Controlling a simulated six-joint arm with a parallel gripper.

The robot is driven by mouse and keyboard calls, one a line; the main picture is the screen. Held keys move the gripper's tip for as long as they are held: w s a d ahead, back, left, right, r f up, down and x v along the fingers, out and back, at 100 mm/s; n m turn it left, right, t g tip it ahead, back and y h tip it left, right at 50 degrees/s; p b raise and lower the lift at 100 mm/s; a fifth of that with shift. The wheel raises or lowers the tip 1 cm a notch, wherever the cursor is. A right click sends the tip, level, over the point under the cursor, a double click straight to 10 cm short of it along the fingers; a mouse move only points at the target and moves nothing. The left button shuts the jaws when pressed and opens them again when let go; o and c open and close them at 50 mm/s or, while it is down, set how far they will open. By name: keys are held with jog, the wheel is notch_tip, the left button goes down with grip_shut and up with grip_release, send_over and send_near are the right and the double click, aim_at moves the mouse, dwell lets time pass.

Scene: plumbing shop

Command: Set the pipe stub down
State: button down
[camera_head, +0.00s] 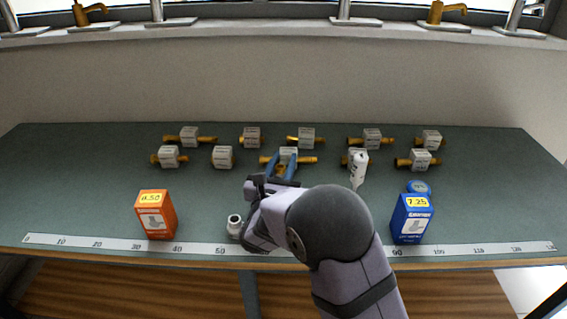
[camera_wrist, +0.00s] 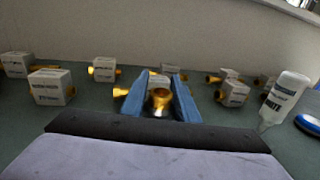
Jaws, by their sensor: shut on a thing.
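My gripper (camera_head: 284,167) has blue fingers and reaches over the middle of the bench toward the front row of tagged brass fittings. It is shut on a brass pipe stub (camera_wrist: 160,98), whose round open end faces the wrist camera between the fingers (camera_wrist: 159,92). In the head view the stub (camera_head: 281,170) shows only as a small gold patch. Just behind it is a brass fitting with a white tag block (camera_head: 288,152), partly hidden by the fingers. I cannot tell whether the stub touches that fitting or the bench.
Tagged brass fittings stand in two rows on the green bench (camera_head: 95,180). An orange box (camera_head: 155,214), a small pale fitting (camera_head: 234,226) and a blue box (camera_head: 412,218) stand near the front ruler (camera_head: 115,244).

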jog(key=shift+f, duration=0.15)
jog(key=shift+f, duration=0.25)
jog(key=c, duration=1.4)
grip_release()
jog(key=shift+r, duration=0.15)
jog(key=s, duration=0.2)
jog(key=shift+s+a+b, duration=0.3)
jog(key=shift+s+a, duration=0.05)
jog(key=shift+s, duration=0.05)
notch_tip(320, 180, up, 6)
jog(key=shift+s+d+f, duration=0.1)
jog(key=shift+r, duration=0.6)
